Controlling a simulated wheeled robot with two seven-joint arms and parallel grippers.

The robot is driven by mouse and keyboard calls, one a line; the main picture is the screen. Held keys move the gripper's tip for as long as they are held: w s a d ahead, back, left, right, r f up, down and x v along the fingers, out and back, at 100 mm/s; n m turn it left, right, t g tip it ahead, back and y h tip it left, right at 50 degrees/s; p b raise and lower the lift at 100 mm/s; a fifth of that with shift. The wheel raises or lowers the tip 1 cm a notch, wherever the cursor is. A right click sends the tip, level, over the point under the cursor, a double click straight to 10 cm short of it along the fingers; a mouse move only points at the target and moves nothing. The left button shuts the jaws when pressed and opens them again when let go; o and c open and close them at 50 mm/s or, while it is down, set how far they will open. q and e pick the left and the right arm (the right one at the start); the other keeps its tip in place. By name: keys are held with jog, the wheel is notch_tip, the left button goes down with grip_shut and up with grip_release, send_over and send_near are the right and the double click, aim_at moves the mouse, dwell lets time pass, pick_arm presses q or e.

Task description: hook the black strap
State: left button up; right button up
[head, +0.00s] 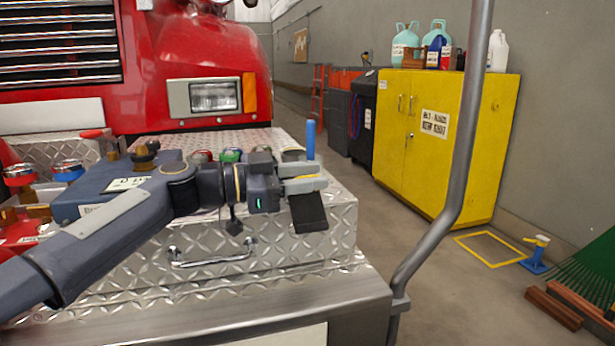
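My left arm reaches in from the left over the bumper, and its gripper (312,178) is above the right end of the diamond-plate box (330,225). A short, wide black strap (309,213) hangs from the fingertips, over the box's front edge. The fingers look closed on it, and its upper end is hidden by them. A blue upright post or handle (311,140) stands just behind the fingertips. I cannot tell whether the strap touches the box or a hook. My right gripper is out of view.
A metal handle (212,258) is on the box front. Colored caps (230,155) sit behind my wrist, and red and blue fittings (68,171) are at left. A grey pole (468,130) rises to the right. A yellow cabinet (415,130) stands beyond open floor.

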pick_arm(q)
jog(key=v, duration=0.7)
jog(key=shift+a, duration=0.3)
jog(key=shift+s, duration=0.1)
